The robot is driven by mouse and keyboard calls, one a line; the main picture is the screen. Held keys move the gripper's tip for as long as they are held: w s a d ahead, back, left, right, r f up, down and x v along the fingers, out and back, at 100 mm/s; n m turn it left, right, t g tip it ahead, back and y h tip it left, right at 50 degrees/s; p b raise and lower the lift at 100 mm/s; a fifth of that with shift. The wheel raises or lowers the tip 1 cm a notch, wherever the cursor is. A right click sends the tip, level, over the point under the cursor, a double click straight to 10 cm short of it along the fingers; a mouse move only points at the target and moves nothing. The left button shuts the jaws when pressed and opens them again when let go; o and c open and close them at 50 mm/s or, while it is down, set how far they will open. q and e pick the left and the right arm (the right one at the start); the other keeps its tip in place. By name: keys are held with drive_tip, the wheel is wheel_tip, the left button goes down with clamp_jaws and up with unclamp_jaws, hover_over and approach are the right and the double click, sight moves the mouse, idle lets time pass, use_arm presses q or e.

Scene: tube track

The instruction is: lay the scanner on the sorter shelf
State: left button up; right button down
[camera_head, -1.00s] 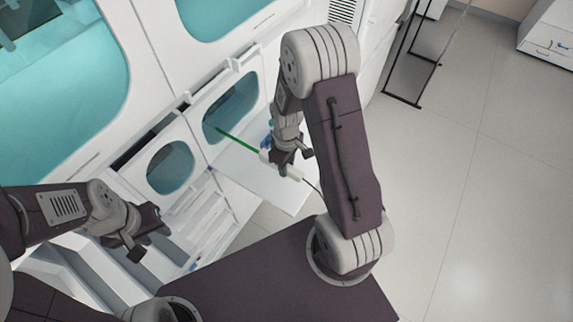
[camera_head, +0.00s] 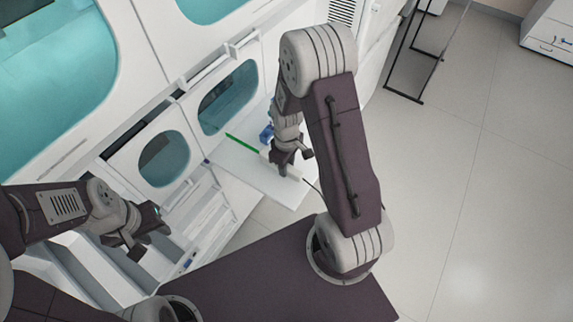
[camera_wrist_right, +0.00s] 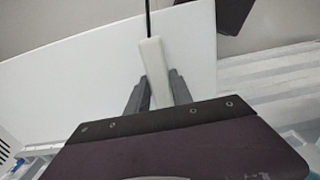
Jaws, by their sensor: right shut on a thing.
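The scanner is a slim white bar with a dark cable. In the head view its end (camera_head: 264,155) shows beside my right gripper (camera_head: 283,165), with a thin green line running out to the left. My right gripper is shut on the scanner; the right wrist view shows the scanner (camera_wrist_right: 153,62) between the fingers (camera_wrist_right: 155,92). The sorter shelf (camera_head: 238,171) is a flat white panel under the scanner; it also fills the right wrist view's background (camera_wrist_right: 85,75). Whether the scanner touches it, I cannot tell. My left gripper (camera_head: 145,236) is open and empty, away to the left.
The white sorter wall with blue-green windows (camera_head: 164,160) stands behind the shelf. White stepped trays (camera_head: 200,215) lie left of the shelf. A small blue item (camera_head: 266,134) shows by my right wrist. Open floor (camera_head: 480,220) and a black frame (camera_head: 402,97) are at the right.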

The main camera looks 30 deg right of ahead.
drive_tip(key=shift+f, duration=0.1)
drive_tip(key=shift+f, duration=0.35)
drive_tip(key=c, duration=1.1)
unclamp_jaws()
drive_tip(key=shift+o, duration=0.2)
drive_tip(key=shift+r, duration=0.1)
wheel_tip(320, 180, up, 9)
drive_tip(key=shift+f+p, duration=0.1)
drive_tip(key=shift+p, duration=0.35)
